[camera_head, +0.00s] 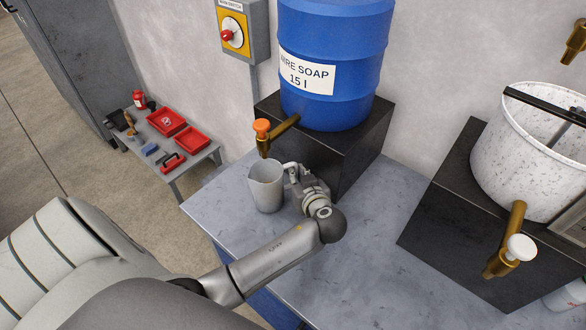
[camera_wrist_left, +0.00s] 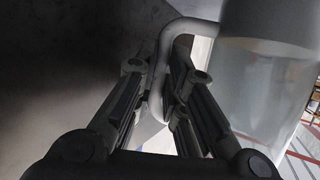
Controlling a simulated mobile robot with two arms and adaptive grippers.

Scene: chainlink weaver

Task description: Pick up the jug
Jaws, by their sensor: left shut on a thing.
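The jug (camera_head: 265,187) is a pale grey, upright pitcher near the left edge of the grey worktop, just below the tap of the blue barrel. I cannot tell whether its base touches the worktop. My left gripper (camera_head: 293,172) is at the right side of the jug, shut on its handle. In the left wrist view the handle passes between the two fingers (camera_wrist_left: 158,95), and the jug's body (camera_wrist_left: 262,75) fills the right side. My right gripper is not in view.
A brass tap with an orange knob (camera_head: 262,128) hangs close above the jug. The blue soap barrel (camera_head: 335,65) stands on a black block (camera_head: 345,150). A white bucket (camera_head: 520,150) with a brass tap is at the right. A low table (camera_head: 193,160) holds red trays. The front worktop is clear.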

